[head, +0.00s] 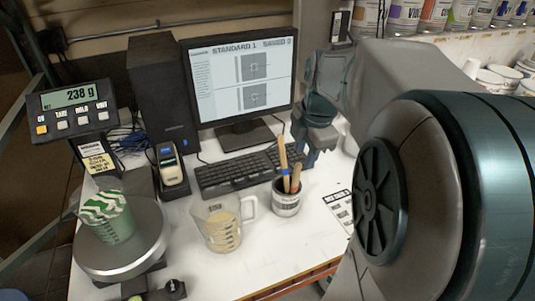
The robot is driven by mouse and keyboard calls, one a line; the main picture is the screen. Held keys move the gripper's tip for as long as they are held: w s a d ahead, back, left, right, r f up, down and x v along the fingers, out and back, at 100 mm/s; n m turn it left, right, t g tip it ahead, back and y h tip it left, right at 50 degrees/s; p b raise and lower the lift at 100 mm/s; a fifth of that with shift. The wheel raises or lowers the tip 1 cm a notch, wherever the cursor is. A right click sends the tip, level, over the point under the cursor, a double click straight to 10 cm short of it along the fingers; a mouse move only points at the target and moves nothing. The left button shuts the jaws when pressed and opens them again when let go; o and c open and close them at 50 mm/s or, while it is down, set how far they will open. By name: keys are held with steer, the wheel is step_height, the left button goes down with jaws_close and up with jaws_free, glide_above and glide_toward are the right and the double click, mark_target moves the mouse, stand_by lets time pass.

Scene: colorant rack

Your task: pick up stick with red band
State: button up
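A white cup (287,202) stands on the white table in front of the keyboard and holds wooden sticks. The taller stick (283,154) leans up on the left and has a blue band low down. A shorter stick (296,174) stands to its right in the cup. My gripper (315,150) is behind and slightly right of the sticks, above the right end of the keyboard, apparently not holding any stick. Its fingers are small and dark, so its opening is unclear.
A clear measuring jug (221,226) stands just left of the cup. A scale (120,262) bears a green-and-white cup (107,218) at left. A monitor (240,75) and keyboard (230,175) are behind. A marked white card (341,208) lies right of the cup.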

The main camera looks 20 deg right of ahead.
mark_target(298, 178)
steer(key=shift+a+p+x, duration=0.2)
steer(key=shift+p+x, duration=0.7)
steer(key=shift+x, duration=3)
jaws_close()
